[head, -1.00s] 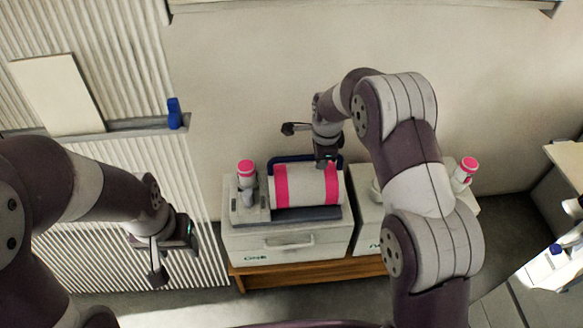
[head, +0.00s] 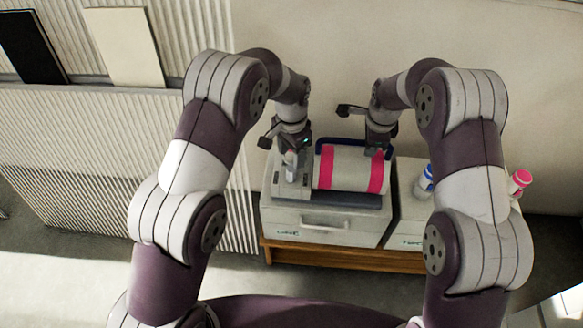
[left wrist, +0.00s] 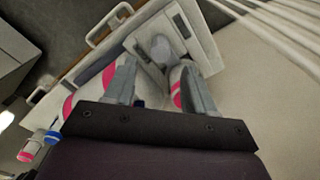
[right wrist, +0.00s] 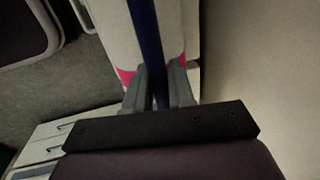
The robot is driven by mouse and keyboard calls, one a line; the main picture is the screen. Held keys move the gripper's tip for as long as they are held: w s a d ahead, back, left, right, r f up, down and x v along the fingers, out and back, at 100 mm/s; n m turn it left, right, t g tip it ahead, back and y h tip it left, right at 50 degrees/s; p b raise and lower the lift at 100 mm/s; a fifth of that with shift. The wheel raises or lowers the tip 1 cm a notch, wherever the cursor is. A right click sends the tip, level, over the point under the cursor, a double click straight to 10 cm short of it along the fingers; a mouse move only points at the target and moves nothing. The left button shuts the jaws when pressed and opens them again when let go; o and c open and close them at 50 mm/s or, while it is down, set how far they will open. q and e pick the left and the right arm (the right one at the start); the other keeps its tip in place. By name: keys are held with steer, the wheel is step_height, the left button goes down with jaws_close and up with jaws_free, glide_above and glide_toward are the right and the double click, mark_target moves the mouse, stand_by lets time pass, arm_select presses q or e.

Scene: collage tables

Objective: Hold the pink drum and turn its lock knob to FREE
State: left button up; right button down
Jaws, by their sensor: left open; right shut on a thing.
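The pink drum (head: 345,168), a white cylinder with pink bands, lies across the white machine (head: 318,222). My right gripper (head: 377,152) is shut on the blue bar (head: 324,150) along the drum's far side; the bar also runs between its fingers in the right wrist view (right wrist: 147,35). My left gripper (head: 291,157) is open over the machine's left end, beside the drum. In the left wrist view a grey rounded knob (left wrist: 163,47) shows just beyond and between its spread fingers, apart from them. The knob's setting is not readable.
A second white machine (head: 408,228) stands to the right, with a blue-capped bottle (head: 424,180) and a pink-capped one (head: 520,181). Both machines sit on a wooden stand (head: 330,256). A wall rises close behind. Corrugated panels (head: 70,140) stand at left.

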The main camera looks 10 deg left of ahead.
mark_target(291, 168)
arm_select(q)
step_height(291, 168, down, 7)
steer(key=shift+f, duration=0.1)
steer(key=shift+c, duration=0.3)
jaws_close()
